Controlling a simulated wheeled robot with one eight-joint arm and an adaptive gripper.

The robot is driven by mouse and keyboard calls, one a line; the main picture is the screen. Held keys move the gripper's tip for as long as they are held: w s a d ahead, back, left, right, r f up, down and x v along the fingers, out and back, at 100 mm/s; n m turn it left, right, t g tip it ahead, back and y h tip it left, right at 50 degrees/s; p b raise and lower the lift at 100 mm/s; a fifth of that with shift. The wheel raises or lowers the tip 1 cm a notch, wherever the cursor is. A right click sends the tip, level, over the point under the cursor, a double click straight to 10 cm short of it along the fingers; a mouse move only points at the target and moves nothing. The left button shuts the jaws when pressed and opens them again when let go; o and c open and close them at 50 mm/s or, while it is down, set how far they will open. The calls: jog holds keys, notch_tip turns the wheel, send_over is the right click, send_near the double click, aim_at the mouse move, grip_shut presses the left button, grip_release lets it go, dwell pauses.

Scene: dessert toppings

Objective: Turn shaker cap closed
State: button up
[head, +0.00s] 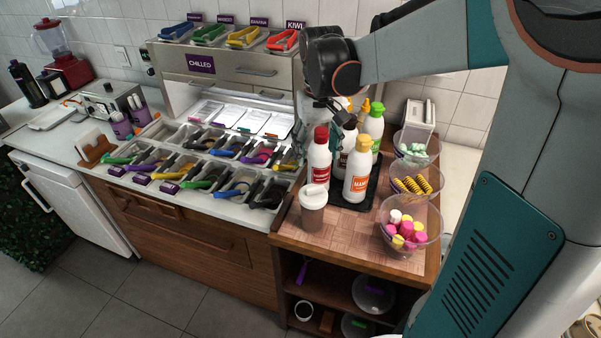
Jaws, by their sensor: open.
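The shaker (314,220) stands upright near the front left of the wooden counter, with a brownish body. Its white cap (313,196) sits on top; I cannot tell from here how far it is turned. My gripper (336,113) is open, above and behind the shaker, over the group of sauce bottles. It is apart from the shaker and its cap. The gripper's fingers are small and dark in this view, partly lost against the bottles behind them.
A red-capped bottle (320,158) stands close behind the shaker, and a yellow-capped bottle (356,173) stands to its right on a black tray (349,202). Clear bowls (410,240) line the right side. Topping bins (190,162) fill the left. The counter front is clear.

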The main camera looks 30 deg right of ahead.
aim_at(315, 187)
notch_tip(315, 187, down, 12)
jog(key=shift+b, duration=1.25)
jog(key=shift+c, duration=0.5)
jog(key=c, duration=1)
